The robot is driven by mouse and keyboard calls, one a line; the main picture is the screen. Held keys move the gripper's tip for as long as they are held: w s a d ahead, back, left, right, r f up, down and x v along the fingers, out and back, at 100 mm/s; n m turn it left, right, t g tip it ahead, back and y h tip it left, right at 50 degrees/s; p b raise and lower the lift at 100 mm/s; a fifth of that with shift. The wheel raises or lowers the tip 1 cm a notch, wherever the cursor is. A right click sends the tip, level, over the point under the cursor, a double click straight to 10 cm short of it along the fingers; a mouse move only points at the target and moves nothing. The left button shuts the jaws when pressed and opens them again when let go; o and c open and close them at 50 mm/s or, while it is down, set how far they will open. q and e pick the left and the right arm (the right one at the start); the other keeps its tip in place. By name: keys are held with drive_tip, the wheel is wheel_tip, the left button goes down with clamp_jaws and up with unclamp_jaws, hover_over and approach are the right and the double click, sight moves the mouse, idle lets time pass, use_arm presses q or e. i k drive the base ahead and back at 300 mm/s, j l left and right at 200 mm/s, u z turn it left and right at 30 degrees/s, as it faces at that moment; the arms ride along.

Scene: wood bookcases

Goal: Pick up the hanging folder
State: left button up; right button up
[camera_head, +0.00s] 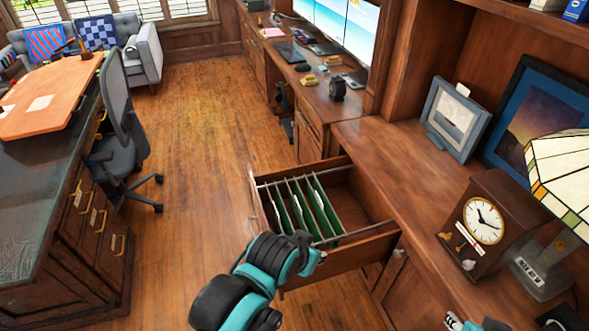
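Several green hanging folders (323,207) hang side by side from metal rails in an open wooden drawer (352,257), toward its front-left part. My teal and black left arm reaches up from the bottom. Its end, with the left gripper (318,257), is at the drawer's near side, close to the folders. I cannot make out its fingers or see anything held. Only small teal and dark parts of my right arm show at the bottom right edge, with what may be the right gripper (454,321) cut off by the frame.
The wooden counter right of the drawer holds a clock (484,222), a stained-glass lamp (562,180) and a framed picture (457,118). A desk (62,225) and an office chair (122,125) stand left. Open wood floor (205,150) lies between.

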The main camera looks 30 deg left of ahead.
sight(282, 218)
drive_tip(key=k+j+u, duration=0.1)
drive_tip(key=u, duration=0.25)
drive_tip(key=k+j+u, duration=0.15)
drive_tip(key=u, duration=0.25)
drive_tip(key=k+j+u, duration=0.1)
drive_tip(key=u, duration=0.25)
drive_tip(key=j+z, duration=0.2)
drive_tip(key=z, duration=0.15)
drive_tip(key=i+j+z, duration=0.1)
drive_tip(key=z, duration=0.3)
drive_tip(key=j+z, duration=0.5)
drive_tip(key=j, duration=0.45)
drive_tip(key=k+j+z, duration=0.1)
drive_tip(key=j, duration=0.45)
drive_tip(key=j+z, duration=0.15)
drive_tip(key=j, duration=0.45)
drive_tip(key=k+j, duration=0.3)
